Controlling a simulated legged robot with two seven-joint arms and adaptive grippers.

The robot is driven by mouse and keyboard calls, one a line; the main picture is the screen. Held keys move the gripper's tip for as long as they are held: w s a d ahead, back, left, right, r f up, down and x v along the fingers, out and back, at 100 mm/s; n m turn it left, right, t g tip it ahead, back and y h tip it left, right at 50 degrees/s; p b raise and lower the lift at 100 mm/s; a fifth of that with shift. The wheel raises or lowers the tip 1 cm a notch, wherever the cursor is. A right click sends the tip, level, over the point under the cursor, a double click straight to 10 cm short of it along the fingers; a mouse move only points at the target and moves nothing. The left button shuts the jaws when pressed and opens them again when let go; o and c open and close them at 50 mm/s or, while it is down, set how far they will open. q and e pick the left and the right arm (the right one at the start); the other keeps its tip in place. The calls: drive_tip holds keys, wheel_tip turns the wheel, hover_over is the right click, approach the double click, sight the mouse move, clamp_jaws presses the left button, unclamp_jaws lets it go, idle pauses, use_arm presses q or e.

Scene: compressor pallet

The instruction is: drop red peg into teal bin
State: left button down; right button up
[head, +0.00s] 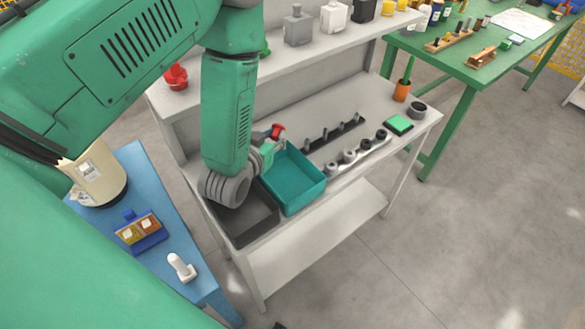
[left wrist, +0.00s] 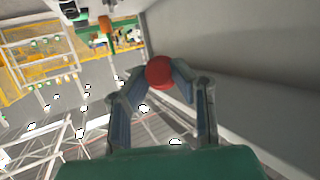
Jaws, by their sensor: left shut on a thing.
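My left gripper (head: 270,146) is shut on the red peg (head: 277,131). In the head view the gripper and peg show at the back left corner of the teal bin (head: 307,187), above its rim; the exact height is hard to tell. In the left wrist view, the red round end of the peg (left wrist: 159,71) sits between the two fingertips (left wrist: 160,80). The teal bin stands on the grey workbench, and its visible inside looks empty. My left arm hides part of the bench. My right gripper is in neither view.
A dark grey bin (head: 250,222) stands left of the teal bin. A black rack (head: 334,134) with upright pegs and a row of grey round parts (head: 349,155) lie to its right. A shelf (head: 290,52) with bottles runs behind. A blue table (head: 190,255) stands at left.

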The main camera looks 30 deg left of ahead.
use_arm(q)
drive_tip(key=shift+a+f, duration=0.1)
drive_tip(key=shift+f, duration=0.2)
drive_tip(key=shift+s+f+b, duration=0.2)
drive_tip(key=shift+s+b, duration=0.1)
drive_tip(key=shift+b, duration=0.15)
drive_tip(key=f+b, duration=0.2)
drive_tip(key=f, duration=0.1)
drive_tip(key=f+b, duration=0.1)
drive_tip(key=shift+d+f+b, duration=0.2)
drive_tip(key=shift+d+b, duration=0.1)
drive_tip(key=shift+d, duration=0.1)
drive_tip(key=c, duration=1.3)
unclamp_jaws()
drive_tip(key=shift+a+f, duration=0.1)
drive_tip(key=shift+a, duration=0.1)
drive_tip(key=d+v, duration=0.2)
drive_tip(key=v, duration=1)
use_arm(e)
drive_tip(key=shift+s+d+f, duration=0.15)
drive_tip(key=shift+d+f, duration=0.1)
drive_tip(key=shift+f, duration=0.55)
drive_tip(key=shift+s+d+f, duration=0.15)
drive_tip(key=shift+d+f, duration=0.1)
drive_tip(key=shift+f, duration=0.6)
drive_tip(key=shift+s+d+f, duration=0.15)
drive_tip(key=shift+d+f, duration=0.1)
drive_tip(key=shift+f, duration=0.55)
